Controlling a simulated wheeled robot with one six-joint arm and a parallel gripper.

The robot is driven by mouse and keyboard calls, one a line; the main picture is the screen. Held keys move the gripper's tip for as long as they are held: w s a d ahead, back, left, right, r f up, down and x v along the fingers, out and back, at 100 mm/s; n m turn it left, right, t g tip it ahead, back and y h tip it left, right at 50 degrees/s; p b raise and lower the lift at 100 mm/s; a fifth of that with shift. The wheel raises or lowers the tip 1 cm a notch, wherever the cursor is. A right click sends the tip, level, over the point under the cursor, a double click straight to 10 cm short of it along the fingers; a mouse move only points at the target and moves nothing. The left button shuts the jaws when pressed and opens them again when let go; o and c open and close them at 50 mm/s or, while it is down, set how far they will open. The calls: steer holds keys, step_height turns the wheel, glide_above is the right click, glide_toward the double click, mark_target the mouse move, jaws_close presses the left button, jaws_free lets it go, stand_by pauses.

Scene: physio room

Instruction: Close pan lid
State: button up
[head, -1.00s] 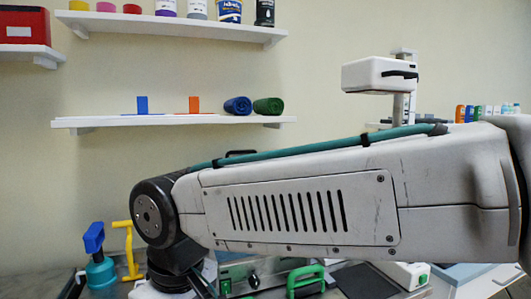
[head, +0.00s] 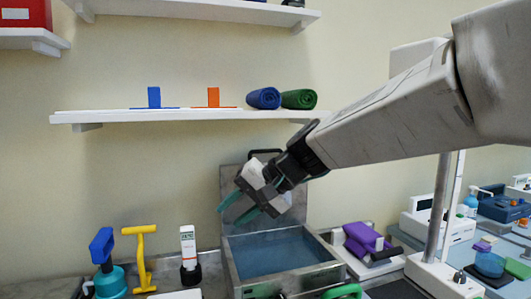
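The pan (head: 335,277) is a square metal basin with bluish water in it, on the counter at the lower middle of the head view. Its grey metal lid (head: 232,178) stands open, upright at the back of the pan. A black handle (head: 265,152) shows at the lid's top edge. My gripper (head: 231,215) is in front of the lid and above the pan's back left part, pointing down and left. Its two teal fingers are apart with nothing between them. My gripper hides the middle of the lid; I cannot tell whether it touches it.
Left of the pan stand a blue-and-teal bottle (head: 108,272), a yellow T-shaped tool (head: 141,262) and a white meter (head: 189,255). A green handle (head: 342,292) is at the front. A wall shelf (head: 190,115) is above.

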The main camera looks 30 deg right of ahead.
steer(key=w+d+r+m+t, duration=0.5)
steer(key=w+d, duration=0.5)
steer(key=m+t+h, duration=0.3)
steer(key=m+h, duration=0.1)
steer(key=m, duration=0.2)
glide_toward(268, 151)
steer(key=d+x, duration=0.1)
steer(key=x, duration=0.7)
steer(key=a+x, duration=0.1)
steer(key=x, duration=0.2)
steer(key=shift+s, duration=0.1)
steer(key=shift+c, duration=0.3)
jaws_close()
steer(key=shift+s, duration=0.1)
